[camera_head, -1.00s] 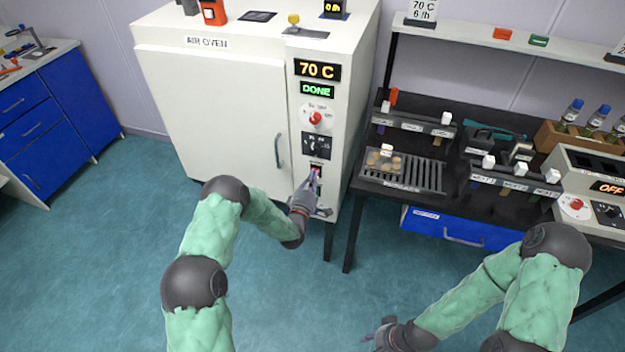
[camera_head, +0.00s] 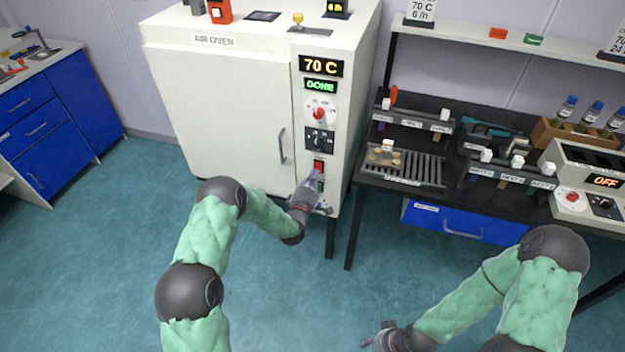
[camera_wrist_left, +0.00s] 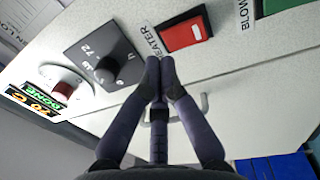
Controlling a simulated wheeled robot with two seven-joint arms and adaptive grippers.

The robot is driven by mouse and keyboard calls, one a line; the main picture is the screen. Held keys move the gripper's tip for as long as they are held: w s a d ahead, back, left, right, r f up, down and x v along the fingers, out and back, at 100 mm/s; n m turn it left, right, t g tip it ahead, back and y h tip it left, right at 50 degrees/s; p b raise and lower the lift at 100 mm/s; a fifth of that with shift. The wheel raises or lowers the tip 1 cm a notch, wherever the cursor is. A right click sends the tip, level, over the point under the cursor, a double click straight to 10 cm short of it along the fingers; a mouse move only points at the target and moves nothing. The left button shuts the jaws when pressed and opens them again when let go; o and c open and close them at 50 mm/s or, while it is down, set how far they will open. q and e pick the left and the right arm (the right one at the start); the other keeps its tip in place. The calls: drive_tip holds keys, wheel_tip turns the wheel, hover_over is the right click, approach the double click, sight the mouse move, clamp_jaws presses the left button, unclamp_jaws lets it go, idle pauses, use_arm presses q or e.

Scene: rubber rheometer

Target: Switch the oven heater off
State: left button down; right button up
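The white air oven (camera_head: 215,100) stands at the centre left, its door closed. Its panel display (camera_head: 321,66) reads 70 C and a green sign (camera_head: 321,85) reads DONE. The red heater switch (camera_head: 319,167) is low on the panel; it also shows in the left wrist view (camera_wrist_left: 187,33), beside a partly hidden HEATER label. My left gripper (camera_head: 314,180) is just below the switch, and its fingertips (camera_wrist_left: 160,66) are together with nothing between them. The tips appear apart from the switch. My right gripper (camera_head: 372,340) hangs low over the floor, too small to read.
A dial (camera_head: 318,140) and a red knob (camera_head: 319,113) sit above the switch; a green blower switch is beside it in the wrist view. The oven door handle (camera_head: 282,146) is to the left. A black bench (camera_head: 395,205) with a rack stands right of the oven.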

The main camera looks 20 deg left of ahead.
use_arm(q)
drive_tip(key=s+r+p, duration=0.1)
drive_tip(key=s+p, duration=0.2)
drive_tip(key=s, duration=0.7)
drive_tip(key=shift+a+r, duration=0.2)
drive_tip(key=s+d+f+m+g+h, duration=0.1)
drive_tip(key=s+d+f+m+g, duration=0.3)
drive_tip(key=s+f, duration=0.35)
drive_tip(key=s+d+f+m+g+h, duration=0.1)
drive_tip(key=s+d+f+m+g, duration=0.1)
drive_tip(key=s+f+m+g, duration=0.35)
drive_tip(key=s+d+f+m+g, duration=0.1)
drive_tip(key=s+f+m+g, duration=0.1)
drive_tip(key=s, duration=0.5)
drive_tip(key=s+d+f+m+g+h, duration=0.1)
drive_tip(key=s+g, duration=0.3)
drive_tip(key=s, duration=0.3)
drive_tip(key=s+d+f+m+g, duration=0.2)
drive_tip(key=s+g, duration=0.1)
drive_tip(key=s, duration=0.4)
drive_tip(key=shift+f+m, duration=0.3)
drive_tip(key=shift+m, duration=0.05)
